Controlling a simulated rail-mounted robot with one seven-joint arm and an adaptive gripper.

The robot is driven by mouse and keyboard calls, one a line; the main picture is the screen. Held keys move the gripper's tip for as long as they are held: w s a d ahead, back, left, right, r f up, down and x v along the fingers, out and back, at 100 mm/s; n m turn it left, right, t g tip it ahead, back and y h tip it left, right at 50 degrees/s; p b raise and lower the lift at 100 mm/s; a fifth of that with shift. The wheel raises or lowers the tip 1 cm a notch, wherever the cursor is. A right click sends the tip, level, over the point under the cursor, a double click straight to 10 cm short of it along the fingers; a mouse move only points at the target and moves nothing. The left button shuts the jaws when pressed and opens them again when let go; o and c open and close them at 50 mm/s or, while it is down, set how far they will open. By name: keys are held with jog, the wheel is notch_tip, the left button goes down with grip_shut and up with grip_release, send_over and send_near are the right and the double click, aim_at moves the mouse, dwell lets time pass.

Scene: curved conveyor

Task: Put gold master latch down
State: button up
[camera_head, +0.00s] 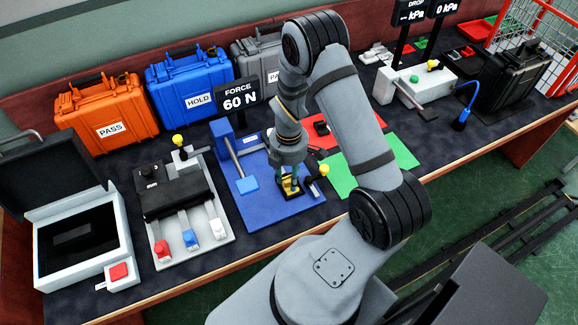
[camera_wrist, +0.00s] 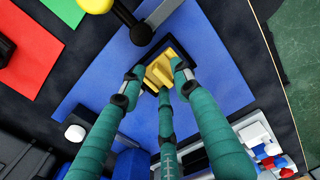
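The gold master latch (camera_head: 291,185) is a small yellow block at a black square frame on the blue mat (camera_head: 266,206). In the wrist view the latch (camera_wrist: 160,70) shows inside the black frame (camera_wrist: 198,62). My gripper (camera_head: 289,181) points down over it. The gripper's teal fingers (camera_wrist: 160,74) come in from several sides, and their tips sit close against the gold latch. The tips hide part of the latch's edges. I cannot tell whether the latch rests fully on the frame's floor.
A yellow-knobbed lever (camera_head: 318,178) stands just right of my gripper, and a blue-ended arm (camera_head: 246,183) to its left. A force display (camera_head: 238,99) reads 60 N. The green mat (camera_head: 345,178) lies to the right. Orange (camera_head: 108,118) and blue (camera_head: 190,84) cases stand behind.

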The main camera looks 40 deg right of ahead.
notch_tip(320, 180, up, 12)
jog(key=shift+b, duration=0.3)
jog(key=shift+f, duration=0.15)
